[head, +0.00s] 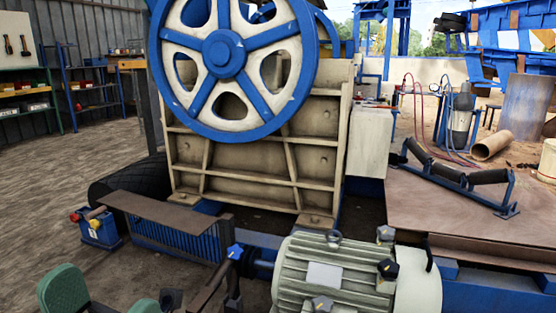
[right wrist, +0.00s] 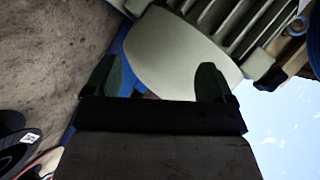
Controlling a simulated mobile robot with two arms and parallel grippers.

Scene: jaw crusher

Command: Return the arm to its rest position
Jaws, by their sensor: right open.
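My left gripper (head: 107,298) shows at the bottom left of the head view as two green fingers set apart, with nothing seen between them. Its arm is out of the picture. My right gripper (right wrist: 156,80) shows in the right wrist view, its two dark green fingers wide apart and empty. Beyond them is a pale smooth casing (right wrist: 180,55) beside grey fins, which looks like the end of the motor. The right gripper does not show in the head view. I cannot tell whether it touches the casing.
The grey finned motor (head: 340,275) stands at the bottom right. Behind it is the jaw crusher with a blue and white flywheel (head: 228,60). A blue toolbox (head: 98,228) stands at left. A roller frame (head: 460,180) lies on a brown plate. The ground at left is largely clear.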

